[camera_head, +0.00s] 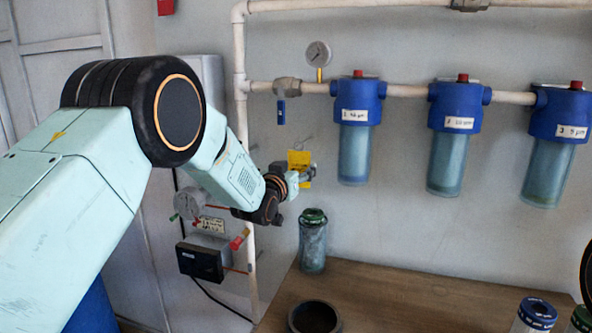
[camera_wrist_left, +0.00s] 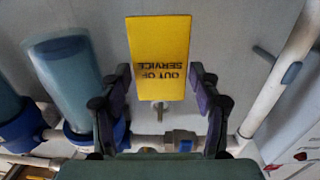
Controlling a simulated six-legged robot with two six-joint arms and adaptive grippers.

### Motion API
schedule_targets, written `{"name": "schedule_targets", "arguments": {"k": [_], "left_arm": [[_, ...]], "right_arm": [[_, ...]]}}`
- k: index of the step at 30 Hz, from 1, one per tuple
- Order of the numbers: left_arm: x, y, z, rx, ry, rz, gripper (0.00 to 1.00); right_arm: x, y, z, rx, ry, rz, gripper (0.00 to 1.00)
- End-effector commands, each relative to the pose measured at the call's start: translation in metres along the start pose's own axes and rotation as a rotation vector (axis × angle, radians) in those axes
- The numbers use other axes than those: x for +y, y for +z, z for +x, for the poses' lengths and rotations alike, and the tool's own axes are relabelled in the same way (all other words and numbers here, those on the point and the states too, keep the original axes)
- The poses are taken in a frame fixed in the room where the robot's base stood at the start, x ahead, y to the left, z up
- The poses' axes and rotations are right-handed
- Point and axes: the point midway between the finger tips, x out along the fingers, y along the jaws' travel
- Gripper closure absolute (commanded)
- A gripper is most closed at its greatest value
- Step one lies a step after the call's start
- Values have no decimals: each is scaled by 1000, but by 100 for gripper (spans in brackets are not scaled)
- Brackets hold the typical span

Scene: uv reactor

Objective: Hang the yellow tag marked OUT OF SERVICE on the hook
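The yellow tag (camera_head: 299,160) is upright against the wall at the wire hook (camera_head: 304,143), left of the first blue filter. In the left wrist view the tag (camera_wrist_left: 160,45) appears upside down, its OUT OF SERVICE lettering readable. The metal hook (camera_wrist_left: 160,112) shows at the tag's top edge; I cannot tell whether the hook passes through it. My left gripper (camera_head: 306,176) is just in front of the tag. In the left wrist view the gripper's fingers (camera_wrist_left: 162,90) are spread on either side of the tag, with a gap at the right. My right gripper is out of view.
Blue filter housings (camera_head: 358,115) hang from a white pipe (camera_head: 407,91). A gauge (camera_head: 318,54) and blue-handled valve (camera_head: 281,108) are close by. A green-topped jar (camera_head: 313,245) and dark bowl (camera_head: 315,318) stand on the wooden table (camera_head: 400,295). Cans (camera_head: 537,315) stand at lower right.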

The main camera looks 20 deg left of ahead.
Motion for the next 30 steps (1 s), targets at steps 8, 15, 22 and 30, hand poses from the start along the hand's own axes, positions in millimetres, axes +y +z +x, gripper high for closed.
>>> {"name": "schedule_targets", "arguments": {"k": [8, 15, 22, 30], "left_arm": [[0, 0, 0, 0, 0, 0, 18], [0, 0, -1, 0, 0, 0, 18], [-1, -1, -18, -1, -1, -1, 18], [-1, 0, -57, -2, 0, -1, 18]], "right_arm": [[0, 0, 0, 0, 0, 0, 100], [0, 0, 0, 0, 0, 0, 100], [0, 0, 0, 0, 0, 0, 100], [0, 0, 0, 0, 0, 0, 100]]}}
